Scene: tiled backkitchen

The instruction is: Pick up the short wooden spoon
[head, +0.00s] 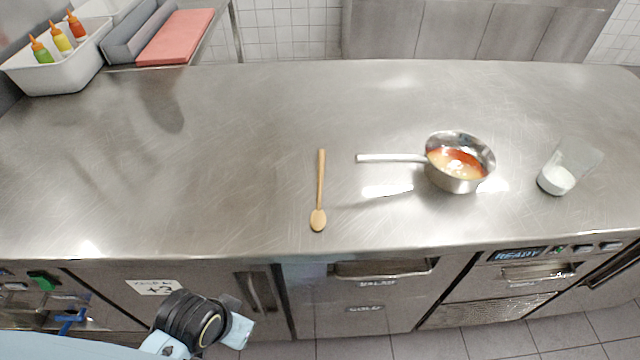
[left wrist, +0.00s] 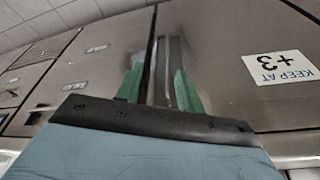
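A short wooden spoon (head: 319,192) lies on the steel counter in the head view, its bowl toward the front edge and its handle pointing away. My left gripper shows in the left wrist view (left wrist: 158,88), with two green fingers spread apart and nothing between them. It faces the cabinet fronts. In the head view my left arm is low at the bottom left, in front of the counter and below its top, left of the spoon; the fingers cannot be made out there. My right gripper is in neither view.
A steel saucepan (head: 471,184) with orange-red contents stands right of the spoon, its handle pointing left. A clear container with white contents (head: 558,180) is farther right. A white bin (head: 75,75) with sauce bottles and red boards (head: 176,37) are at back left. The counter's left half (head: 200,170) is clear.

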